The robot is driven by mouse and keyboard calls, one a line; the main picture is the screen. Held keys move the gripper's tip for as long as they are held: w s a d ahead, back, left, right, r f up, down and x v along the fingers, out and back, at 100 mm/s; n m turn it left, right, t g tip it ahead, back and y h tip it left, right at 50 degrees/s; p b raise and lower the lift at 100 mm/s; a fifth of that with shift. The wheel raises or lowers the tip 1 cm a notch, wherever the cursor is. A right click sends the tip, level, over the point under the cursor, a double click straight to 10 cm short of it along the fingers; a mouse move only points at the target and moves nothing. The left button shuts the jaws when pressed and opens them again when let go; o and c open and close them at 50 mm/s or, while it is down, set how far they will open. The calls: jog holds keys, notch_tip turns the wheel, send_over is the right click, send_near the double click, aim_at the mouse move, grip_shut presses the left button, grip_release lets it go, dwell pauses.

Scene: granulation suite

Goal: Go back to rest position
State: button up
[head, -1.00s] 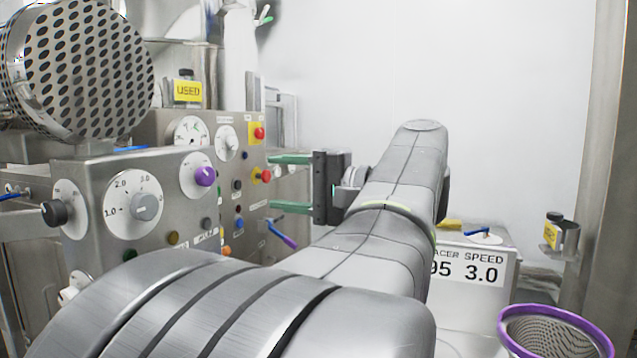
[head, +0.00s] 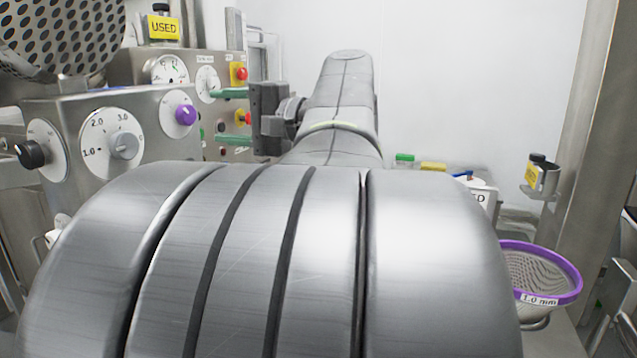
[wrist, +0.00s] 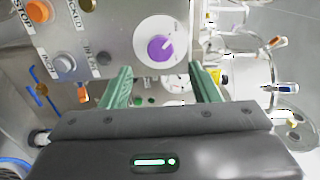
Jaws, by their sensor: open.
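My gripper (head: 232,116) is in the upper middle of the head view, its two green fingers pointing left toward the control panels. The fingers are apart with nothing between them. In the wrist view my gripper (wrist: 160,90) also shows open and empty, its fingers reaching toward a steel panel with a purple knob (wrist: 160,47). The same purple knob (head: 186,114) shows in the head view, left of the gripper. My arm covers the lower middle of the head view and hides what is behind it.
A steel control box (head: 60,105) with dials stands at left, below a perforated drum (head: 60,30). Red buttons (head: 241,73) sit on the panel near the fingers. A purple-rimmed sieve (head: 575,285) is at lower right. The white back wall leaves open room above right.

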aim_at(191, 116)
jog(key=shift+x, duration=3.2)
jog(key=shift+d, duration=0.2)
jog(key=v, duration=1.4)
jog(key=x, duration=1.4)
jog(key=shift+s, duration=0.1)
jog(key=shift+a+r+m+p, duration=0.2)
jog(key=shift+r+m+p, duration=0.1)
jog(key=shift+p, duration=0.25)
jog(key=shift+d+m+p, duration=0.1)
jog(key=shift+m+p, duration=0.7)
jog(key=shift+p, duration=0.05)
jog(key=m+p, duration=0.9)
jog(key=shift+f, duration=0.1)
jog(key=shift+f+m+p, duration=0.25)
jog(key=shift+m+p, duration=0.65)
jog(key=shift+m, duration=0.2)
